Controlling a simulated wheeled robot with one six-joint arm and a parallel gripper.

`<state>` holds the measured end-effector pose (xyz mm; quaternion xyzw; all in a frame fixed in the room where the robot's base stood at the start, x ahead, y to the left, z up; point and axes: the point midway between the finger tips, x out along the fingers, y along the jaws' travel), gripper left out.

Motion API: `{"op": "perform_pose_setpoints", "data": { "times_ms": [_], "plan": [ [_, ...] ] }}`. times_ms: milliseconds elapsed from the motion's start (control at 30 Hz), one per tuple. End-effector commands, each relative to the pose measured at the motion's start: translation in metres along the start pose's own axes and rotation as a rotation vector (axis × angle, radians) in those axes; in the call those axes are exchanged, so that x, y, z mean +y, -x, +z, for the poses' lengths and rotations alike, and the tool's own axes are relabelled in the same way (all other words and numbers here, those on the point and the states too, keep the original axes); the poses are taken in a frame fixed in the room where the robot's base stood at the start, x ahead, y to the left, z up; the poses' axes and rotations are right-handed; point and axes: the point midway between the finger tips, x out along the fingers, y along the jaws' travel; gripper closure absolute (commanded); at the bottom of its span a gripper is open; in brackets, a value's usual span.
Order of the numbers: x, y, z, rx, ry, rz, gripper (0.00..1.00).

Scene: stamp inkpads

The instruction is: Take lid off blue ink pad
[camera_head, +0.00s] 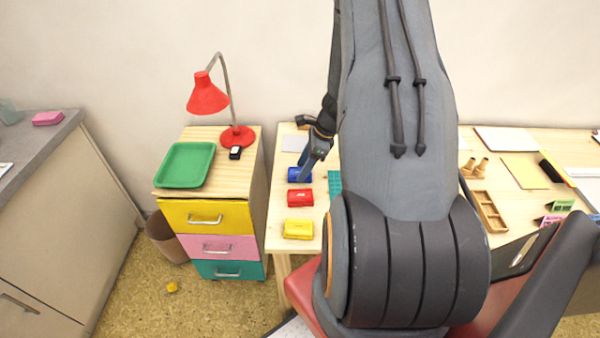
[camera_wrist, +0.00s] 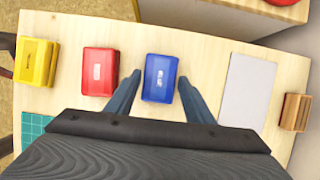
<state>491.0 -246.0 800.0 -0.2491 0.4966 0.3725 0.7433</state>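The blue ink pad (camera_wrist: 160,80) lies on the light wooden desk, between the red and yellow pads on one side and a grey sheet on the other in the wrist view. Its lid is on top, with a small pale label. In the head view the blue ink pad (camera_head: 294,175) is partly behind my gripper (camera_head: 303,178). In the wrist view my gripper (camera_wrist: 160,82) is open, with one finger on each side of the blue pad's near part. A gap shows at the fingers; whether either touches the pad is unclear.
A red ink pad (camera_wrist: 99,72) is close beside the left finger, and a yellow ink pad (camera_wrist: 37,62) lies farther left. A grey sheet (camera_wrist: 245,90) and a small wooden block (camera_wrist: 295,112) lie to the right. A drawer cabinet (camera_head: 207,225) with a red lamp (camera_head: 208,95) stands beside the desk.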

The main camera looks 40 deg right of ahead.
Motion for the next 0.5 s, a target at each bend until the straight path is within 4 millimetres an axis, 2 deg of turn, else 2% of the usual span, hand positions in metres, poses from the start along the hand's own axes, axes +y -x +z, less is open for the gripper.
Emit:
{"op": "perform_pose_setpoints", "data": {
  "times_ms": [33, 133, 167, 500],
  "plan": [
    [0.0001, 0.0001, 0.0001, 0.0, 0.0, 0.0, 0.61],
    [0.0001, 0.0001, 0.0001, 0.0, 0.0, 0.0, 0.78],
    [0.0001, 0.0002, 0.0, 0.0, 0.0, 0.0, 0.81],
    [-0.0003, 0.003, 0.0013, 0.0, 0.001, 0.0, 0.81]
  ]
}}
